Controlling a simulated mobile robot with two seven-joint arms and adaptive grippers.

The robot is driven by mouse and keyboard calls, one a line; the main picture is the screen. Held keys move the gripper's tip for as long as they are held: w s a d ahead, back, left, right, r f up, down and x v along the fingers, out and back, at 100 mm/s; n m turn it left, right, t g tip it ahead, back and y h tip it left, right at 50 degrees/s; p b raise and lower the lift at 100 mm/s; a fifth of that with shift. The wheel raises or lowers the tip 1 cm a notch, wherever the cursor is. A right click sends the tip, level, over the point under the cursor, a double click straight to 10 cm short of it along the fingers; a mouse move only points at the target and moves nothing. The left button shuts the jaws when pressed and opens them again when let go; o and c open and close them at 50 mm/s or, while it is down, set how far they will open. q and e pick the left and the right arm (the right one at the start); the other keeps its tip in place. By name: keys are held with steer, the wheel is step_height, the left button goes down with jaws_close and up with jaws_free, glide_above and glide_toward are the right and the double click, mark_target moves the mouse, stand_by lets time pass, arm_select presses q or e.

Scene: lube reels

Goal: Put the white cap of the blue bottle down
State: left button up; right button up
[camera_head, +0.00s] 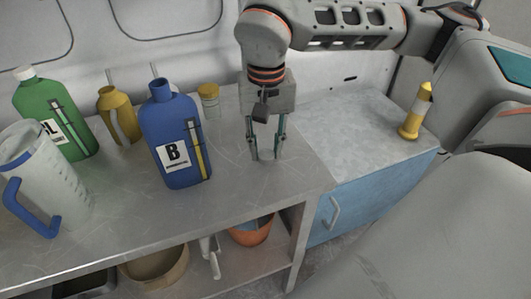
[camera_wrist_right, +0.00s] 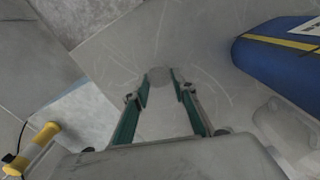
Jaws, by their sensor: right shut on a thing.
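The blue bottle (camera_head: 176,140), labelled B, stands upright on the metal bench with its open neck bare. Part of it shows at the right of the wrist view (camera_wrist_right: 285,52). My right gripper (camera_head: 266,155) points down over the bench to the right of the bottle, apart from it. Its fingers are shut on a small pale round thing, the white cap (camera_wrist_right: 160,76), which looks grey between the fingertips. It is low, at or just above the bench top; I cannot tell whether it touches. My left gripper is not in view.
A green bottle (camera_head: 60,120), a clear jug with blue handle (camera_head: 50,175), a yellow container (camera_head: 122,117) and a small yellow-lidded jar (camera_head: 209,100) stand on the bench. A yellow object (camera_head: 416,112) stands on the blue cabinet. Bench top around the gripper is clear.

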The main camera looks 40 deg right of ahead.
mark_target(266, 152)
step_height(266, 152, down, 2)
steer(key=shift+f, duration=0.1)
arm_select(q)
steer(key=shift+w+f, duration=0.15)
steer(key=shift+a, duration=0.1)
arm_select(e)
steer(key=o, duration=1.1)
steer(key=shift+c, duration=0.2)
arm_select(q)
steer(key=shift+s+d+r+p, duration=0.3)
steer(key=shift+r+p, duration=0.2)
steer(key=shift+p, duration=0.4)
arm_select(e)
step_height(266, 152, up, 12)
